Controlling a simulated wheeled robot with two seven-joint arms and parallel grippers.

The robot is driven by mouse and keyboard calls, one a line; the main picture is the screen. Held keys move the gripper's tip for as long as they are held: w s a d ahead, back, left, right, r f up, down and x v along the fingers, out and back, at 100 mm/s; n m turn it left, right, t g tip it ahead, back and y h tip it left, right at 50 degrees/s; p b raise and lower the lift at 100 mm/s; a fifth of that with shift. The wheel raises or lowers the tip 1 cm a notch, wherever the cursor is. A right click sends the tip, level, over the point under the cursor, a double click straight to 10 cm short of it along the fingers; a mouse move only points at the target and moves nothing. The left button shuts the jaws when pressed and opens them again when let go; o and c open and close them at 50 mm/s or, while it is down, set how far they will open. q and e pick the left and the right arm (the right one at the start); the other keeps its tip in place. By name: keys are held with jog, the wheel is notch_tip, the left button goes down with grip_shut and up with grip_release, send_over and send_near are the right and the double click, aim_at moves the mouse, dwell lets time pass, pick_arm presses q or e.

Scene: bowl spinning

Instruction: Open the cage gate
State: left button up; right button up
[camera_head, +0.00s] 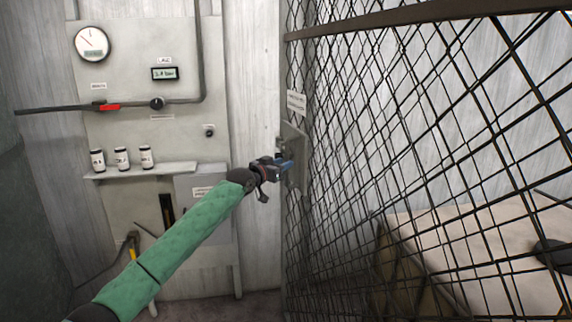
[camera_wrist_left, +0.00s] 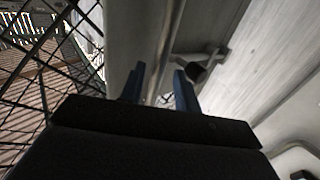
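The cage gate (camera_head: 390,130) is a dark wire mesh panel filling the right half of the head view. A grey latch plate (camera_head: 295,150) with a small white label above it sits at its left edge. My left gripper (camera_head: 287,164), on a green-sleeved arm, is at this plate. In the left wrist view its two blue fingers (camera_wrist_left: 160,88) stand apart, with a metal edge and a dark latch part (camera_wrist_left: 195,72) just beyond them. I cannot tell whether the fingers touch the latch. My right gripper is not in view.
A grey wall panel (camera_head: 150,60) with a gauge (camera_head: 92,44), a pipe and a shelf (camera_head: 140,171) of several small jars stands left of the gate. A hammer-like tool (camera_head: 133,243) hangs below. A pale surface (camera_head: 480,245) lies behind the mesh.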

pick_arm(q)
jog(key=shift+b+v, duration=0.35)
jog(key=shift+v, duration=2.25)
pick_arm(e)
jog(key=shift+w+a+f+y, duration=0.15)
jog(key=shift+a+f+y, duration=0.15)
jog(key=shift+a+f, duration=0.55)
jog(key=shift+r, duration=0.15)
